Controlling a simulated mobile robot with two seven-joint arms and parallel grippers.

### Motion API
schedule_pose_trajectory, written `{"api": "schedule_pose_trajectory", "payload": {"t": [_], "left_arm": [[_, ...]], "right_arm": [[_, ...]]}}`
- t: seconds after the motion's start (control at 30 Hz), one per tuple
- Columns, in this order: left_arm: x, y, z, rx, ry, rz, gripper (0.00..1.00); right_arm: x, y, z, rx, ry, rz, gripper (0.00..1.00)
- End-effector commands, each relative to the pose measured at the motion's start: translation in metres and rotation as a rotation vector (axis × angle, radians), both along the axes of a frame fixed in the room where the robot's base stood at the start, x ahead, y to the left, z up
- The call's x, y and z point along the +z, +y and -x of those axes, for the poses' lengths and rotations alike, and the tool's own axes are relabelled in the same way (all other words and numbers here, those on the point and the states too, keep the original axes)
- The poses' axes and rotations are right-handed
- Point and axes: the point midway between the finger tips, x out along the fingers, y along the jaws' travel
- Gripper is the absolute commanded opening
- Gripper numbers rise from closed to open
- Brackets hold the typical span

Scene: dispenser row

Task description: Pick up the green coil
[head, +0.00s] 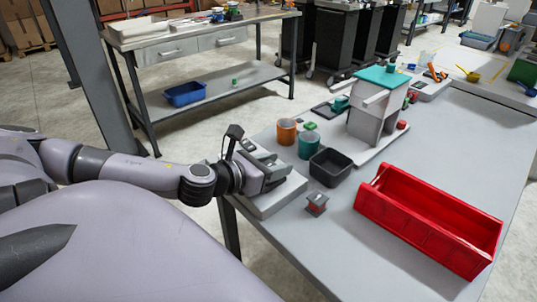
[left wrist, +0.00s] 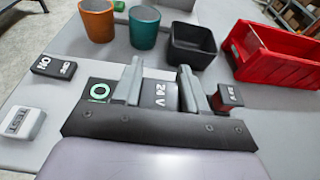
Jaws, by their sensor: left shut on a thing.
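My left gripper (head: 268,168) is over the grey block at the near left edge of the bench. In the left wrist view the gripper (left wrist: 160,84) is shut on a coil marked 24 V (left wrist: 160,96), of which a dark top shows. Its winding is hidden, so I cannot see whether it is green or whether it touches the block. A coil with a red winding (head: 316,204) stands apart on the bench; it also shows in the left wrist view (left wrist: 229,98). My right gripper is out of view.
An orange cup (head: 287,132), a teal cup (head: 309,147) and a black bin (head: 331,166) stand beyond the gripper. A large red bin (head: 425,222) is to the right. A dispenser (head: 373,115) stands behind. The bench front is clear.

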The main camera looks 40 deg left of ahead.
Motion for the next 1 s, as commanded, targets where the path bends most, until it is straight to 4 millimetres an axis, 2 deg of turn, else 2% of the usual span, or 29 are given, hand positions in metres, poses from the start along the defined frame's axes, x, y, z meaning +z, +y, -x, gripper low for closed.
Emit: {"api": "schedule_pose_trajectory", "payload": {"t": [0.27,0.47,0.67,0.83,1.0], "left_arm": [[0.004,0.000,0.000,-0.001,-0.001,-0.003,0.05],[0.022,0.000,0.000,-0.002,-0.002,-0.003,0.05],[0.058,0.000,0.000,-0.004,-0.001,-0.009,0.05],[0.097,0.000,0.000,-0.004,-0.002,-0.009,0.05],[0.115,0.000,0.000,-0.004,-0.004,-0.009,0.05]], "right_arm": [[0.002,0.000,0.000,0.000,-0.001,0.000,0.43],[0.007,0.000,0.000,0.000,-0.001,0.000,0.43],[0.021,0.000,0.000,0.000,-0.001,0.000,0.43],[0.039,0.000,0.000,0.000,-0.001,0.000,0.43],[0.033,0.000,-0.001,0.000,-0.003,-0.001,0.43]]}}
